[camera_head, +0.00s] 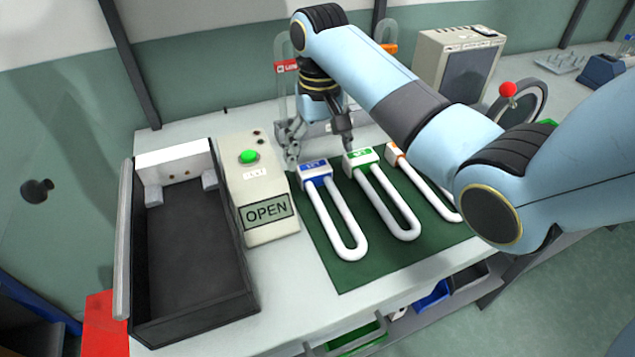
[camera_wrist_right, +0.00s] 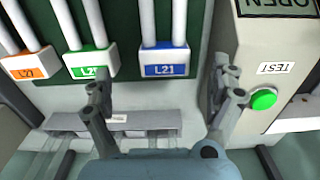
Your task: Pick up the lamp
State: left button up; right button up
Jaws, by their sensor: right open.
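Three U-shaped white lamps lie on a green mat (camera_head: 345,275). The blue-based lamp (camera_head: 346,228), labelled L21, is nearest the control box; its base also shows in the right wrist view (camera_wrist_right: 166,62). The green-based lamp (camera_head: 392,205) lies in the middle. The orange-based lamp (camera_head: 430,182) is partly hidden by my right arm. My right gripper (camera_head: 320,153) is open behind the bases of the blue and green lamps. In the wrist view its fingers (camera_wrist_right: 166,88) spread on either side of the blue base, with nothing between them. My left gripper is out of view.
A beige box (camera_head: 262,187) with a green button and an OPEN display stands left of the mat. A dark open tray (camera_head: 195,260) is further left. A grey instrument (camera_head: 455,62) and a red-knobbed device (camera_head: 508,89) stand at the back right.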

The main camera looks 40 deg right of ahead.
aim_at(317, 173)
jog(key=shift+f, duration=0.8)
jog(key=f, duration=0.5)
jog(key=shift+a+f, duration=0.1)
jog(key=shift+a, duration=0.2)
jog(key=shift+c, duration=0.6)
jog(key=c, duration=0.4)
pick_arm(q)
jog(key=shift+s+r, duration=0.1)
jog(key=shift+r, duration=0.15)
pick_arm(e)
jog(key=c, duration=0.8)
